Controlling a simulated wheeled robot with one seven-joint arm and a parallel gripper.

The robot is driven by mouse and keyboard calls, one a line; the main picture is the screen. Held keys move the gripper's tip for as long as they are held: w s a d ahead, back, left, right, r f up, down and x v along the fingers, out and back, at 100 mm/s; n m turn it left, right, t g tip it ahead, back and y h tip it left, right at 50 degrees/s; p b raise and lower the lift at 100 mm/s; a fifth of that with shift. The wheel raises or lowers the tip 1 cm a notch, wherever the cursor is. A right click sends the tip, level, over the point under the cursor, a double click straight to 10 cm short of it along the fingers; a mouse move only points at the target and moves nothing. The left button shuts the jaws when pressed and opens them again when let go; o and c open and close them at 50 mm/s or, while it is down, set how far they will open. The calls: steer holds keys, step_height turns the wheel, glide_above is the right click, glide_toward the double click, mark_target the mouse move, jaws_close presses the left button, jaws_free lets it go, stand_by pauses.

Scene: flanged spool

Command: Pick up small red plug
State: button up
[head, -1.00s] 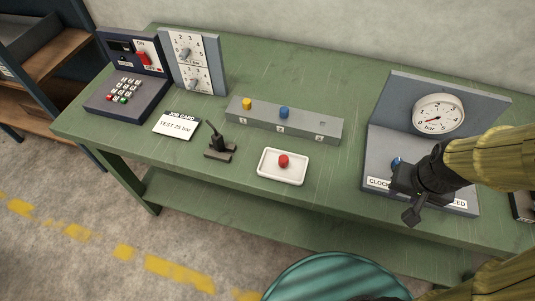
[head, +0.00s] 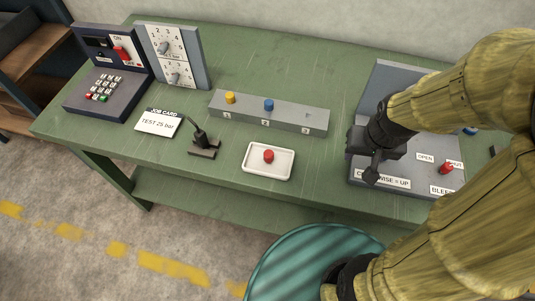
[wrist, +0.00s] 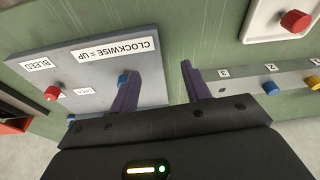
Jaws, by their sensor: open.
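The small red plug (head: 268,156) stands in a white tray (head: 250,172) near the front edge of the green bench. In the wrist view the plug (wrist: 295,20) and its tray (wrist: 256,32) are at the top right, with the tray cut off by the frame. My gripper (head: 371,172) is to the right of the tray, above the front left part of the grey gauge panel. In the wrist view my gripper (wrist: 158,76) has its two fingers apart with nothing between them. The plug is clear of the fingers.
A grey block (head: 290,122) behind the tray holds a yellow plug (head: 230,97) and a blue plug (head: 269,104); position 3 is empty. A black-handled stand (head: 203,146) and job card (head: 158,122) are left. A red knob (head: 445,168) is by BLEED. A teal stool (head: 310,262) stands in front.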

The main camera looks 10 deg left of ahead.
steer(key=w+a+r+n+g+p, duration=0.1)
steer(key=a+r+n+p, duration=0.4)
steer(key=a+n+p, duration=0.3)
steer(key=w+a+r+n+g+p, duration=0.1)
steer(key=a+r+n+p, duration=0.4)
steer(key=n, duration=1.8)
steer(key=a+p, duration=0.4)
steer(key=a, duration=0.4)
steer(key=shift+a+r+n+g, duration=0.25)
steer(key=shift+a+n+g, duration=0.05)
steer(key=shift+a, duration=0.1)
steer(key=shift+f, duration=0.1)
steer(key=b, duration=0.2)
glide_above(270, 153)
step_height(270, 153, down, 12)
